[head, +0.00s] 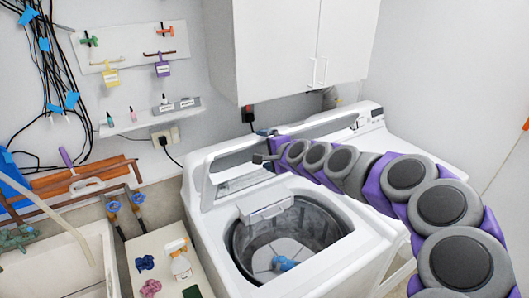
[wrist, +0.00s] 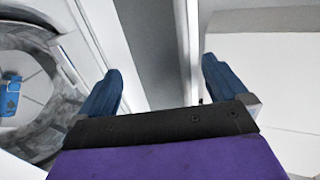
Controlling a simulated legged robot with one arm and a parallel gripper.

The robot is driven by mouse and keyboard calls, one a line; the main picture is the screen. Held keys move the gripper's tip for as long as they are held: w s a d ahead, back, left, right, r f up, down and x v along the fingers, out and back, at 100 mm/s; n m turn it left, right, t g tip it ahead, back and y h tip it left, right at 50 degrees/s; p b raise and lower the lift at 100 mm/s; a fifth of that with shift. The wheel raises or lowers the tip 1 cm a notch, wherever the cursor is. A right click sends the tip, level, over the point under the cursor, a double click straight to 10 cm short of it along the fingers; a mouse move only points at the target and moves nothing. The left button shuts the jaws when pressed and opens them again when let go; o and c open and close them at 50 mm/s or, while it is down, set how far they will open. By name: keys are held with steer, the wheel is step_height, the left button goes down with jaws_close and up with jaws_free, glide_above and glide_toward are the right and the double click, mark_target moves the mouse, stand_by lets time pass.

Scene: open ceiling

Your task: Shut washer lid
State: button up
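The white top-loading washer (head: 330,262) stands at the centre of the head view. Its lid (head: 208,188) is raised, leaning back near the rear panel, and the drum (head: 318,222) is open below. My gripper (head: 262,158) is at the upper right part of the lid, and my purple arm hides the area behind it. I cannot tell whether it touches the lid. In the wrist view my gripper (wrist: 163,90) has its two dark blue fingers wide apart, with nothing visibly held. The drum (wrist: 38,125) shows at the left there.
A blue item (head: 285,263) lies in the drum. A second white appliance (head: 405,155) stands at the right. A white cabinet (head: 275,45) hangs above. A sink (head: 75,265) and a small counter (head: 160,262) with a bottle are at the left.

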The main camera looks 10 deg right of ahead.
steer(key=s+d+f+t+b, duration=0.1)
steer(key=s+f+b, duration=0.3)
steer(key=b, duration=0.6)
steer(key=shift+s+d+f+t+y, duration=0.2)
steer(key=shift+s+d+t+y, duration=0.1)
steer(key=shift+s+d, duration=0.45)
steer(key=shift+s+a+r, duration=0.1)
steer(key=s+d+f+t+b, duration=0.1)
steer(key=s+f+b, duration=0.3)
steer(key=b, duration=0.4)
steer(key=shift+d+f+t+y, duration=0.3)
steer(key=shift+d+f+y, duration=0.05)
steer(key=shift+d+y, duration=0.05)
steer(key=shift+s, duration=0.1)
stand_by(0.4)
